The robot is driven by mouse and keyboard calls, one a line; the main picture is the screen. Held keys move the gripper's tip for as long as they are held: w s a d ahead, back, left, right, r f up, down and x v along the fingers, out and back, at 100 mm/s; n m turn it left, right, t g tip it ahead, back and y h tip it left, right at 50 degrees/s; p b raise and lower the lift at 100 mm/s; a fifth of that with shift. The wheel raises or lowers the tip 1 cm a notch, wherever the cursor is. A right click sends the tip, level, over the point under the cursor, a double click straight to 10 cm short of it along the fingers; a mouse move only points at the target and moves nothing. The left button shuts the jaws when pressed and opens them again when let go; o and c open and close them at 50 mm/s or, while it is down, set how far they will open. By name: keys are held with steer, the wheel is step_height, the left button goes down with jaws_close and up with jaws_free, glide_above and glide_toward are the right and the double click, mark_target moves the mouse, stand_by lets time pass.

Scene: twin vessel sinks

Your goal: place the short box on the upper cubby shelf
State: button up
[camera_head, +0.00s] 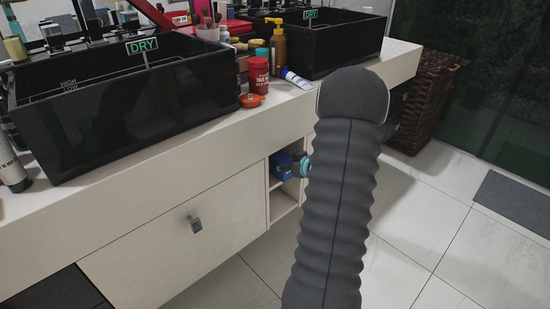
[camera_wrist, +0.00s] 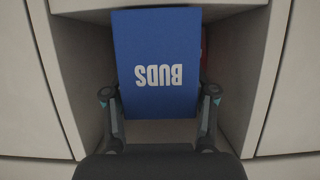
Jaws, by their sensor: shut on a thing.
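The short box is blue with the word BUDS on it. It shows large in the wrist view (camera_wrist: 158,50), inside the cubby, and small in the head view (camera_head: 281,168) at the upper cubby opening. My gripper (camera_wrist: 158,105) is shut on the box, with one finger at each side of its near end. In the head view my gripper (camera_head: 298,168) is at the cubby's mouth, partly hidden by my arm. The upper cubby shelf (camera_head: 275,184) lies under the box. I cannot tell whether the box touches it.
A red item (camera_wrist: 204,62) shows behind the box's right edge. The lower cubby (camera_head: 282,205) looks empty. A drawer front (camera_head: 180,240) is left of the cubby. Two black sinks and several bottles stand on the counter (camera_head: 130,188) above. A wicker basket (camera_head: 425,105) stands at the right.

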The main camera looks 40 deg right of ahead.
mark_target(274, 157)
steer(key=w, duration=0.4)
steer(key=shift+w+a, duration=0.15)
steer(key=shift+a, duration=0.05)
steer(key=shift+f, duration=0.1)
steer(key=shift+f, duration=0.1)
steer(key=o, duration=1.2)
steer(key=shift+s+r, duration=0.2)
steer(key=shift+s, duration=0.1)
steer(key=v, duration=1.1)
steer(key=shift+s+r+p, duration=0.15)
steer(key=shift+s+p, duration=0.15)
steer(key=shift+p, duration=0.05)
steer(key=shift+d, duration=0.1)
